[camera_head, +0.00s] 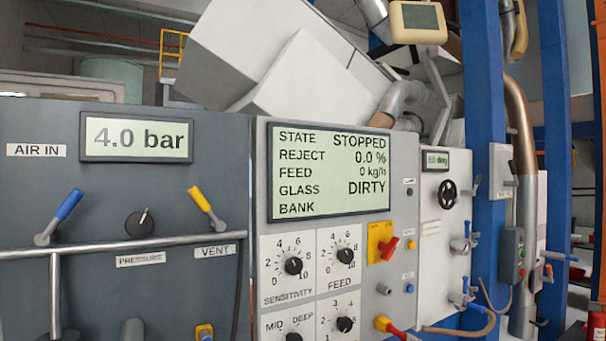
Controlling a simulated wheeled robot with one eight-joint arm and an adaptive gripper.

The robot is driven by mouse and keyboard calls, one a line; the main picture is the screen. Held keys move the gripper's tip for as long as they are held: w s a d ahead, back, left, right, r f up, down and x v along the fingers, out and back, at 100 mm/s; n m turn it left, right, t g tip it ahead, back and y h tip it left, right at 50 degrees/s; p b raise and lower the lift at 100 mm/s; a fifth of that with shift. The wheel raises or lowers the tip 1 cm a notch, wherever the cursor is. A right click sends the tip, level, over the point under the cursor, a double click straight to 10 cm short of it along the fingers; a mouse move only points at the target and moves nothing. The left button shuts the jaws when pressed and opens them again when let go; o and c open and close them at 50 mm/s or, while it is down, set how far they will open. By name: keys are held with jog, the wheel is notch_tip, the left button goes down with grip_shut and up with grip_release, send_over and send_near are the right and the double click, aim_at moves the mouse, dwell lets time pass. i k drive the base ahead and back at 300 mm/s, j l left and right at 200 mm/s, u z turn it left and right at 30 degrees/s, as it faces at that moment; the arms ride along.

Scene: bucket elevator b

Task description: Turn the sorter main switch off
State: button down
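A rotary switch with a red handle (389,248) on a yellow plate (378,240) sits on the right part of the light grey sorter panel (402,170). It is right of the feed knob and below the right end of the display. The red handle is tilted, pointing up and to the right. No label on the switch is readable. The sorter display (330,172) reads STATE STOPPED, REJECT 0.0 %, FEED 0 kg/h, GLASS DIRTY, with BANK blank. My gripper is not in this view.
A dark grey air panel (60,210) with a blue lever (64,208), a yellow lever (205,206) and a pressure knob (139,223) stands left. A metal rail (110,248) crosses it. Blue posts (485,120) and a handwheel (447,194) are right. A red-and-yellow fitting (388,325) protrudes below the switch.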

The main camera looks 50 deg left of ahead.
aim_at(388, 249)
jog(key=u, duration=1.75)
jog(key=l+u, duration=0.35)
jog(key=u, duration=0.15)
jog(key=l, duration=1.4)
jog(key=i, duration=0.4)
jog(key=k, duration=0.3)
